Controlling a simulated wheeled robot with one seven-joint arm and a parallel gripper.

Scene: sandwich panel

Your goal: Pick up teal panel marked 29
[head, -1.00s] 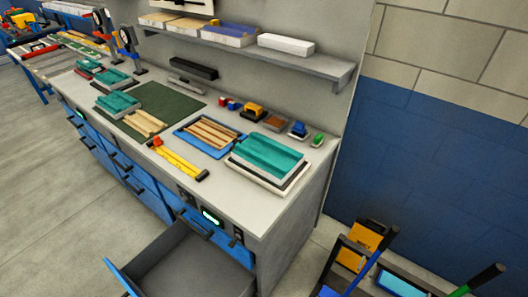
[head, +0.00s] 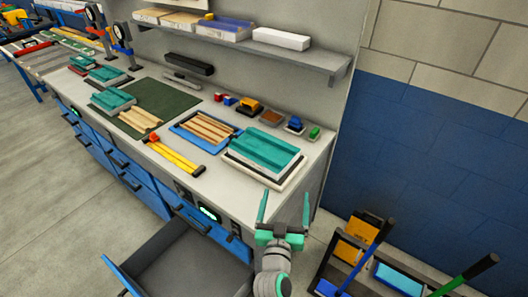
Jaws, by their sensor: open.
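Several teal panels lie on the workbench (head: 222,202). The largest-looking teal panel (head: 264,153) lies on a white and dark tray (head: 240,174) at the near right end. Another teal panel (head: 113,99) lies at the left edge of the green mat, and smaller teal panels (head: 106,74) lie farther left. No number 29 can be read on any of them. My gripper (head: 284,208) is open and empty, fingers pointing up in the picture, in front of the bench's near right corner, below the nearest teal panel in the picture and apart from it.
An open drawer (head: 182,266) juts out below the bench, left of my gripper. A blue tray (head: 179,129) with wooden strips and a yellow tool (head: 175,159) lie left of the nearest panel. A shelf (head: 310,62) overhangs behind. A tool bin (head: 330,259) stands right.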

